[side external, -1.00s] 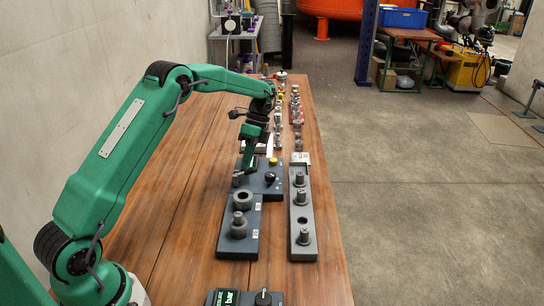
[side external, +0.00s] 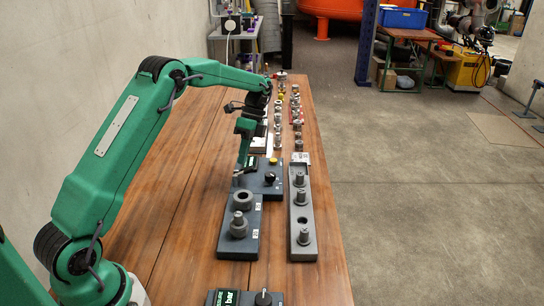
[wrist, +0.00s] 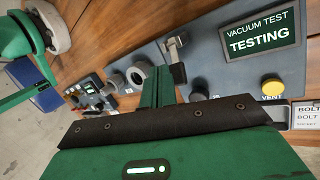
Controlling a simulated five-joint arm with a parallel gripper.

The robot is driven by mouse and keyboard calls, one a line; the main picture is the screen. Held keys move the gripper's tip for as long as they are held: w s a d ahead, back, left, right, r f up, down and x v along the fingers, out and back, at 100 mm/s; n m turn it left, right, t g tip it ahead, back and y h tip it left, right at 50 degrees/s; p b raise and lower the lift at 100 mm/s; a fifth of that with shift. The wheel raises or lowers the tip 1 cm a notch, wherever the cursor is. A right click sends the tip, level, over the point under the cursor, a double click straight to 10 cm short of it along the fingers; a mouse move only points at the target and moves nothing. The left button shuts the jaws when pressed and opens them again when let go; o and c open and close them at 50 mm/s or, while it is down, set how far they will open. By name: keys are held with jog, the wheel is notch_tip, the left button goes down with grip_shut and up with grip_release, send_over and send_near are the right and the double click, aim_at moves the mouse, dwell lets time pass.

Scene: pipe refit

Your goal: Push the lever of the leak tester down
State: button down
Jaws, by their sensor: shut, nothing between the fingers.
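The leak tester (side external: 262,187) is a dark grey box on the wooden bench. In the wrist view its panel (wrist: 232,70) has a lit screen (wrist: 260,37) reading "VACUUM TEST TESTING", a yellow vent button (wrist: 272,88) and a black knob (wrist: 198,92). Its lever (wrist: 178,70), a metal bracket with a dark handle, is at the panel's edge; the handle looks low, close to the panel. My gripper (side external: 239,172) is shut and empty at the lever side of the tester. In the wrist view my gripper (wrist: 160,75) is beside the handle; contact cannot be told.
A grey plate with rings (side external: 252,236) stands in front of the tester. A lighter rack with pegs (side external: 302,246) is to its right. Another screen box (side external: 246,298) is at the near edge. Several metal fittings (side external: 296,115) line the bench behind. The bench left of the plates is clear.

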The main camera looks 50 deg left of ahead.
jog(key=shift+s+a+r, duration=0.25)
jog(key=shift+r, duration=0.4)
jog(key=shift+s+a+r, duration=0.25)
jog(key=shift+r, duration=0.45)
jog(key=shift+s+a+r, duration=0.25)
jog(key=shift+r, duration=0.4)
notch_tip(320, 180, up, 8)
jog(key=n+t, duration=0.3)
send_over(238, 173)
jog(key=s+d, duration=0.4)
jog(key=d, duration=0.1)
jog(key=s+d+r+n+t+y, duration=0.1)
jog(key=s+d+r+n+t, duration=0.25)
jog(key=s, duration=0.35)
jog(key=s+d+f+n+t, duration=0.1)
jog(key=s+d+n+t, duration=0.3)
jog(key=s, duration=0.9)
jog(key=shift+d+f+n, duration=0.15)
jog(key=shift+d+n, duration=0.6)
jog(key=shift+n, duration=0.1)
jog(key=c, duration=2.2)
grip_release()
